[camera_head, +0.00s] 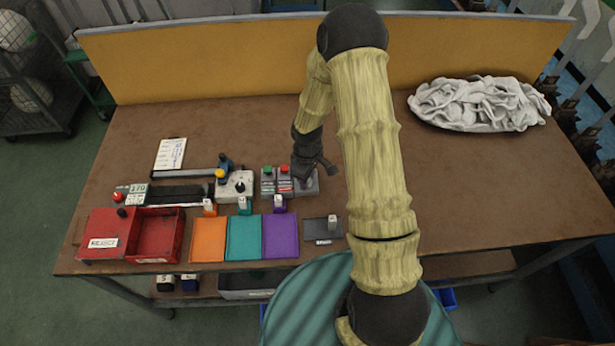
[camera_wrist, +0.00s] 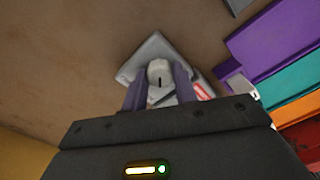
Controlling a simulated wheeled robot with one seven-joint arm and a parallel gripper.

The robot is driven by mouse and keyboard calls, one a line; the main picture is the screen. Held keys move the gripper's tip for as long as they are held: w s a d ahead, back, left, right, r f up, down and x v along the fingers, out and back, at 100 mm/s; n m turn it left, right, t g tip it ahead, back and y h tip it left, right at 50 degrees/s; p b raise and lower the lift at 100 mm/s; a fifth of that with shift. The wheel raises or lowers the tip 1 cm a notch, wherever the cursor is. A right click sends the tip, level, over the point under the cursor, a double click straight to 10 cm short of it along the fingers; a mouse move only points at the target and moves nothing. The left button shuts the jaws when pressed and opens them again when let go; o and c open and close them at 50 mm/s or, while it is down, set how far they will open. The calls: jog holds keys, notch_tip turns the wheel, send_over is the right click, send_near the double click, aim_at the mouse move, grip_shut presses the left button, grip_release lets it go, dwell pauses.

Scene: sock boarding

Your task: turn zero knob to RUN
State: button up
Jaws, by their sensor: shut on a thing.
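The zero knob (camera_wrist: 159,72) is a pale round knob with a dark index line, on a grey box (camera_wrist: 152,48) in the wrist view. My gripper (camera_wrist: 160,82) has its two purple-grey fingers on either side of the knob and is shut on it. In the head view the grey box (camera_head: 308,187) lies on the bench under my gripper (camera_head: 306,178), which hides the knob. The lettering around the knob is too small or hidden to read, so I cannot tell which mark the line points to.
Two small boxes with a green button (camera_head: 266,169) and a red button (camera_head: 283,169) stand just left. Orange (camera_head: 208,252), teal (camera_head: 243,252) and purple (camera_head: 280,250) trays lie in front. A red bin (camera_head: 157,262) is at left, a white sock pile (camera_head: 480,104) at back right.

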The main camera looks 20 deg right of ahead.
jog(key=o, duration=1)
jog(key=shift+c, duration=0.2)
jog(key=shift+r, duration=0.15)
notch_tip(320, 180, up, 17)
jog(key=shift+r, duration=0.1)
jog(key=s+r+m+t, duration=0.1)
jog(key=s+r+m, duration=0.1)
jog(key=s+m, duration=0.2)
jog(key=s+r+m+t, duration=0.1)
jog(key=s+m, duration=0.4)
jog(key=s, duration=0.5)
jog(key=shift+d+r+t, duration=0.25)
jog(key=shift+r+t, duration=0.05)
jog(key=shift+r, duration=0.55)
